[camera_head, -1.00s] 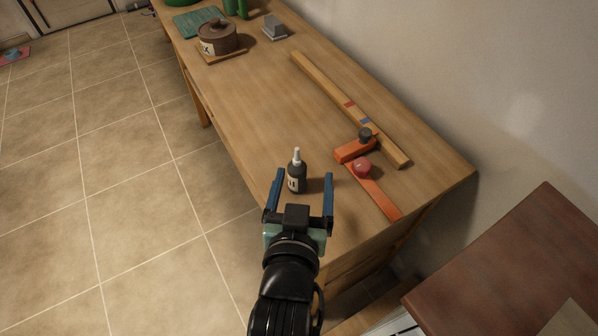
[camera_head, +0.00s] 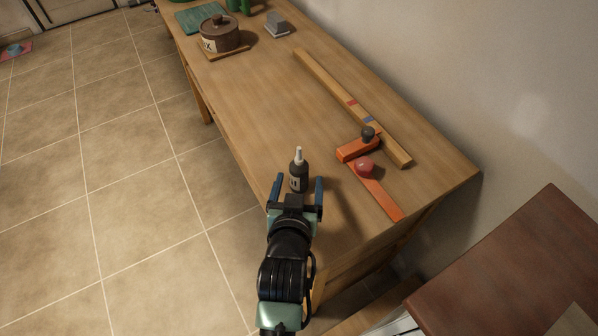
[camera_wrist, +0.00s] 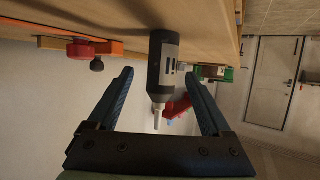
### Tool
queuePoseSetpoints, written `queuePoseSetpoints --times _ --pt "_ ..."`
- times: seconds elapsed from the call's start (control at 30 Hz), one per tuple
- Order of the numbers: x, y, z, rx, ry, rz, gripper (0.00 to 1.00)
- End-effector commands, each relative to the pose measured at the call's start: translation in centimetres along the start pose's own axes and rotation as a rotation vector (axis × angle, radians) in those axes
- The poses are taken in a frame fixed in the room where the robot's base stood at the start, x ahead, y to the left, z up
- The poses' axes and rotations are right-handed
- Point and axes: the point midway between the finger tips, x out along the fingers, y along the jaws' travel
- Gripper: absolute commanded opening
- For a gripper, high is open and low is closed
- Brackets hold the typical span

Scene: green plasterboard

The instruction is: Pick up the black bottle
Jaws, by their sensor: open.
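The black bottle (camera_head: 299,176) with a white nozzle stands upright on the wooden table (camera_head: 262,118), near its front left edge. My gripper (camera_head: 298,186) is open, with one blue finger on each side of the bottle in the head view. In the wrist view the bottle (camera_wrist: 163,62) appears upside down, its nozzle pointing down between the two open fingers (camera_wrist: 160,92). A gap shows between the bottle and each finger. The fingers hide part of the bottle's surroundings, and I cannot tell how far it reaches between them.
An orange clamp-like tool (camera_head: 374,186) with a red knob lies right of the bottle. A long wooden bar (camera_head: 335,90) lies behind it. A lidded brown pot (camera_head: 219,35) and a grey block (camera_head: 277,27) stand at the far end. The table's middle is clear.

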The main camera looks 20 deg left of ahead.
Motion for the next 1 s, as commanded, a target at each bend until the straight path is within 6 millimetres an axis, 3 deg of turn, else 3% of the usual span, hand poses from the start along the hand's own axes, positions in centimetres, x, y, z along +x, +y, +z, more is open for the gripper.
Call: queuePoseSetpoints --times 0.3,0.6,1.0 --pt "3.7 -0.3 0.0 -0.001 0.002 -0.001 0.83" --pt "4.0 -0.3 0.1 -0.001 0.001 0.000 0.81" --pt "3.9 -0.3 0.1 -0.001 0.001 0.000 0.09"
